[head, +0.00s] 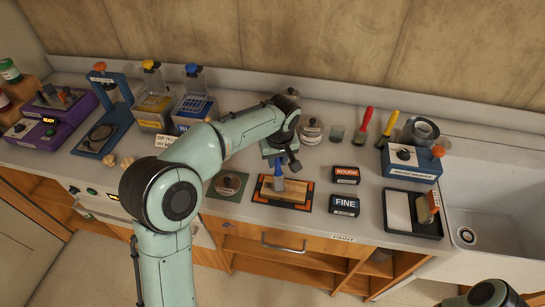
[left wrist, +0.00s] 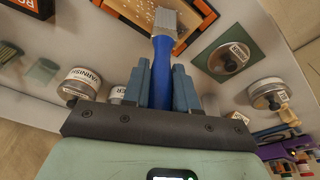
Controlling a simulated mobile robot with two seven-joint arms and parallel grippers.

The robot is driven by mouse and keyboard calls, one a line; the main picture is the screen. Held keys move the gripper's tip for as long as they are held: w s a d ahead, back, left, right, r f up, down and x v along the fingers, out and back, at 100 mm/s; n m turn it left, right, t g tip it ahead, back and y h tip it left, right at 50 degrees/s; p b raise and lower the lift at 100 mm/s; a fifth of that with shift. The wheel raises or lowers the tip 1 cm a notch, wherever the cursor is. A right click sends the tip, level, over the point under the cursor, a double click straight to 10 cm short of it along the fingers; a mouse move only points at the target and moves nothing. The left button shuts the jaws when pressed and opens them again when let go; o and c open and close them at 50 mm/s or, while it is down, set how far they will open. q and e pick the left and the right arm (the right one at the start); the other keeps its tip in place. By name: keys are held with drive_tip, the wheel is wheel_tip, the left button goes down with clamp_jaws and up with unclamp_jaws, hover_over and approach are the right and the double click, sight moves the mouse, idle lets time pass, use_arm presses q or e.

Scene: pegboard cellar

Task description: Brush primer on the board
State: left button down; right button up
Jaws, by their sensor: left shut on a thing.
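My left gripper (head: 277,160) is shut on the blue handle of a brush (head: 279,184), which points down at the wooden board (head: 297,194). The board lies on a dark mat with orange corners (head: 262,199). In the left wrist view, my left gripper (left wrist: 160,85) grips the blue brush (left wrist: 162,60), whose grey head (left wrist: 178,22) is over the mat area. I cannot tell whether the bristles touch the board or carry primer.
Beyond are a paint tray (head: 398,212), a brush washer (head: 410,161) and a sink (head: 500,200).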

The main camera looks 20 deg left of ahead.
use_arm(q)
drive_tip(key=shift+w+d+p, duration=0.65)
drive_tip(key=shift+w+d, duration=0.25)
drive_tip(key=shift+d, duration=2.85)
drive_tip(key=shift+s+a+b, duration=0.2)
drive_tip(key=shift+s+a, duration=0.05)
drive_tip(key=shift+a, duration=0.8)
drive_tip(key=shift+s+a+b, duration=0.15)
drive_tip(key=shift+s+a, duration=0.05)
drive_tip(key=shift+a, duration=0.8)
drive_tip(key=shift+s+a+b, duration=0.2)
drive_tip(key=shift+s+a, duration=0.05)
drive_tip(key=shift+a, duration=0.8)
drive_tip(key=shift+s+a, duration=0.8)
drive_tip(key=shift+a, duration=2.35)
drive_tip(key=w+d+p, duration=0.1)
drive_tip(key=w+d, duration=0.2)
drive_tip(key=d, duration=1)
drive_tip(key=shift+w, duration=0.15)
use_arm(e)
drive_tip(key=shift+w+r, duration=1.1)
